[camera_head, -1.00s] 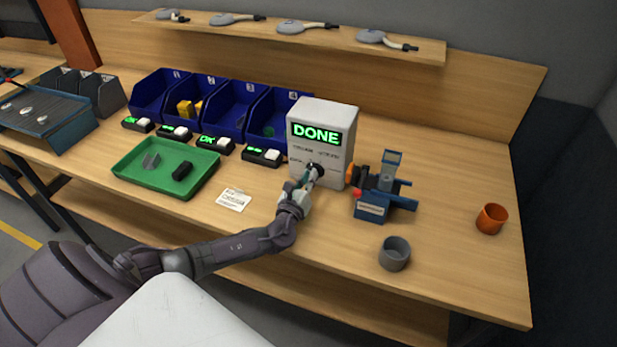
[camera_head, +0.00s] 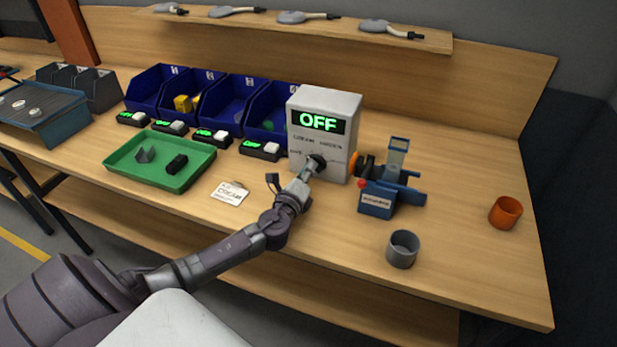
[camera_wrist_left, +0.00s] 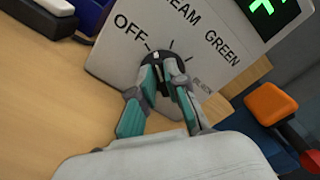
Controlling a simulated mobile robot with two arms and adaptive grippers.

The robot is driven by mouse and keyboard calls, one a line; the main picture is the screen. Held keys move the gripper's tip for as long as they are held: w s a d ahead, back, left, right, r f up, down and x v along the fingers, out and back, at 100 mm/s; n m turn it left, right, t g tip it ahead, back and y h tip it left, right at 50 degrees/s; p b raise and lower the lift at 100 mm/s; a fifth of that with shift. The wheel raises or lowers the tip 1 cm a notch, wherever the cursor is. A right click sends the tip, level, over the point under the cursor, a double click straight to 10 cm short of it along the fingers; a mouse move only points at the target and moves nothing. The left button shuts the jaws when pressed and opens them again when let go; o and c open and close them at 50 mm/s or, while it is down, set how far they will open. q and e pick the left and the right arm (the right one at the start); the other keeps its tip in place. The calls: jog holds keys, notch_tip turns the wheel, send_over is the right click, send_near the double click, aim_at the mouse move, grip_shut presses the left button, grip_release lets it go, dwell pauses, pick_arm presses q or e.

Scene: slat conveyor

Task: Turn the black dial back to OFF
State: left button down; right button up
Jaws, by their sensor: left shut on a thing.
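The black dial (camera_head: 317,163) sits low on the front of a white box (camera_head: 337,104), whose green display (camera_head: 318,122) reads OFF. My left gripper (camera_head: 306,172) reaches the dial from the front. In the left wrist view, the gripper's fingers (camera_wrist_left: 160,84) are closed around the dial (camera_wrist_left: 154,58). The fingers cover part of the dial. My right gripper is not in view.
A blue device (camera_head: 391,192) stands close to the right of the box. A grey cup (camera_head: 403,250) and an orange cup (camera_head: 506,212) stand farther right. A green tray (camera_head: 128,168) and a white card (camera_head: 230,194) lie to the left. Blue bins (camera_head: 232,98) stand behind.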

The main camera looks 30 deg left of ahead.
pick_arm(q)
jog(key=shift+a+f+n+b, duration=0.15)
jog(key=shift+n+b, duration=0.55)
jog(key=shift+n, duration=0.5)
jog(key=c, duration=1.2)
grip_release()
jog(key=shift+s, duration=0.3)
jog(key=v, duration=1.1)
jog(key=shift+s, duration=0.2)
